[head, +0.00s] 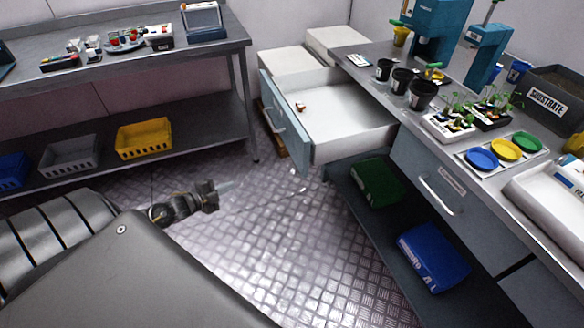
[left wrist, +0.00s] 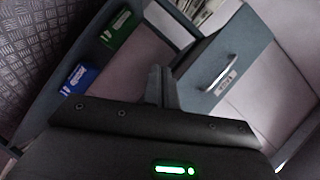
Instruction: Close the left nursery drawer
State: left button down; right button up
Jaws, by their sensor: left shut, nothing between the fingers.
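The left nursery drawer (head: 345,115) is pulled far out from the bench on the right in the head view. Its blue-grey front (head: 285,122) with a pale bar handle (head: 272,120) faces left, and a small reddish item lies inside. My left gripper (head: 222,190) is shut and empty over the floor, left of and nearer than the drawer front, not touching it. In the left wrist view its dark fingers (left wrist: 161,85) show beside a grey drawer front (left wrist: 212,75) with a handle and label; I cannot tell which drawer this is. My right gripper is out of view.
A second drawer (head: 435,190) is closed to the right. Below are a green bag (head: 378,180) and a blue bag (head: 432,255) on a low shelf (head: 375,220). Pots and seedlings stand on the bench. A rack with bins (head: 145,138) is at left. The metal floor between is clear.

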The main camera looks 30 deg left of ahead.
pick_arm(q)
jog(key=w+d+r+m+t+h+b, duration=0.1)
jog(key=w+d+r+m+h+b, duration=0.15)
jog(key=r+m, duration=0.2)
jog(key=m+h+b, duration=0.2)
jog(key=m+h, duration=0.4)
send_near(294, 145)
jog(key=shift+n+g, duration=0.25)
jog(key=shift+g, duration=0.05)
jog(key=x, duration=0.5)
jog(key=shift+w+d+r, duration=0.15)
jog(key=shift+d+r, duration=0.05)
jog(key=shift+r, duration=0.1)
jog(key=shift+w+d+p, duration=0.3)
jog(key=shift+w+d, duration=0.1)
jog(key=shift+w, duration=0.2)
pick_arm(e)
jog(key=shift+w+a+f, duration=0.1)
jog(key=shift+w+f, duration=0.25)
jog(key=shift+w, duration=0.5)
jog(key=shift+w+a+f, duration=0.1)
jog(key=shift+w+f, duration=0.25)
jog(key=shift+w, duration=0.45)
